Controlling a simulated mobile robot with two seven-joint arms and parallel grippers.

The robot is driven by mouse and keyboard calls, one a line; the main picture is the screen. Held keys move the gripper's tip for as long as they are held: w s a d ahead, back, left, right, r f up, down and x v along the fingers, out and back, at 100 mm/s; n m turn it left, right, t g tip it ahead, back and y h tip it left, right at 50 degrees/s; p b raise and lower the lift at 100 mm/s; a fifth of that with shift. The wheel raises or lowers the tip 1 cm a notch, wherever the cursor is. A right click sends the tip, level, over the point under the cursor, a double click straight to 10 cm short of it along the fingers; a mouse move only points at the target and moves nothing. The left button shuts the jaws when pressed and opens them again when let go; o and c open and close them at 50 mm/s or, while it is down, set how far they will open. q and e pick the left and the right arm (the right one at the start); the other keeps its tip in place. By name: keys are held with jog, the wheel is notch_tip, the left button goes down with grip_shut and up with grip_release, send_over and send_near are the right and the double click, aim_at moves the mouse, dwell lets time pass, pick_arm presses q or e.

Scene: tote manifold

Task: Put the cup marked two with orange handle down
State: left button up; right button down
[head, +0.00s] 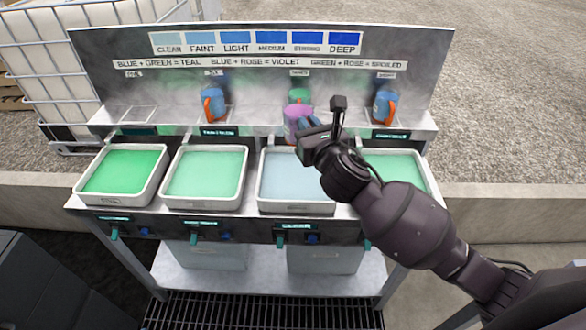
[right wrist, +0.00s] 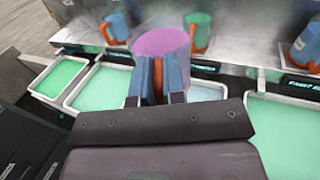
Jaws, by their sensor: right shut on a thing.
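A violet-pink cup (head: 296,117) is in my right gripper (head: 306,143), in front of the back shelf and above the rear of the third tray. In the right wrist view the violet cup (right wrist: 162,42) has its orange handle (right wrist: 158,82) between the two blue fingers, which are shut on it. Any number on this cup cannot be read. The cup looks roughly upright. I cannot tell whether its base touches anything. My left gripper is not in view.
The shelf (head: 252,118) holds a blue cup with orange handle (head: 212,104), a green cup (head: 299,95) behind the violet one, and another blue cup (head: 385,105). Several trays line the counter; the third tray (head: 297,207) holds pale blue liquid, the others green. A pad (head: 133,115) at the shelf's left is empty.

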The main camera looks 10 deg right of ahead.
jog(key=shift+w+f, duration=0.2)
jog(key=shift+f, duration=0.05)
jog(key=f, duration=0.1)
jog(key=f+b, duration=0.1)
jog(key=f, duration=0.3)
jog(key=shift+s, duration=0.3)
notch_tip(320, 180, down, 14)
jog(key=b, duration=0.4)
jog(key=shift+w+r, duration=0.1)
jog(key=shift+f+b, duration=0.25)
jog(key=shift+b, duration=0.1)
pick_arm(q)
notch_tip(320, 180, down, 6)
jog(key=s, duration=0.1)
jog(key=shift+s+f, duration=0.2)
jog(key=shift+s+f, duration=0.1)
